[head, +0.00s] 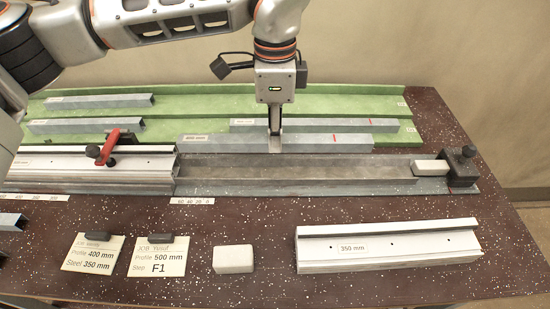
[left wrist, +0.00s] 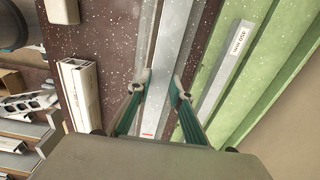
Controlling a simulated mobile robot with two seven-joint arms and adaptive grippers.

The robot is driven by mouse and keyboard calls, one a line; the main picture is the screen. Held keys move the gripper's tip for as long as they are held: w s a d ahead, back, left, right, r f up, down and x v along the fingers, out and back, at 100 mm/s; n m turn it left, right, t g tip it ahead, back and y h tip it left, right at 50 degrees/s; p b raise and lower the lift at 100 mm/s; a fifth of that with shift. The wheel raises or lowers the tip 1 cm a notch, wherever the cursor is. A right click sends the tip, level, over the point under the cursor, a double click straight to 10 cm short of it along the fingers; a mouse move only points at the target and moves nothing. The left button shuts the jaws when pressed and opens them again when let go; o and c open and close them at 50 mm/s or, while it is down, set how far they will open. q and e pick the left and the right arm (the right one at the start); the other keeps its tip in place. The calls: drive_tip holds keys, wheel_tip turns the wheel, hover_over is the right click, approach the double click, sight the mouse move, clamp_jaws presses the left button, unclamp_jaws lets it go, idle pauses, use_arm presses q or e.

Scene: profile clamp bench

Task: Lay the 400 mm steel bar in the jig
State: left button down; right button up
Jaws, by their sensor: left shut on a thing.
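The grey steel bar (head: 230,143) with a label reading 400 mm and a red mark lies lengthwise between my left gripper's fingers. My left gripper (head: 275,148) points down and is shut on it near the middle. The bar appears along the back edge of the jig (head: 300,172), in front of the green rack; whether it touches anything below is unclear. The jig's long grey channel shows empty along most of its length. In the left wrist view the bar (left wrist: 175,50) runs between the two fingers (left wrist: 163,92). My right gripper is not in view.
A white block (head: 430,168) and a dark stop (head: 461,167) sit at the jig's right end. A red-handled clamp (head: 106,150) stands left. The green rack (head: 390,103) holds several bars. A white profile (head: 390,247), a loose block (head: 233,259) and two cards (head: 157,257) lie in front.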

sight(275, 173)
use_arm(q)
drive_tip(key=shift+f, duration=3.85)
drive_tip(key=shift+f, duration=0.4)
drive_tip(key=c, duration=1.8)
unclamp_jaws()
drive_tip(key=shift+f, duration=0.1)
wheel_tip(275, 173, up, 13)
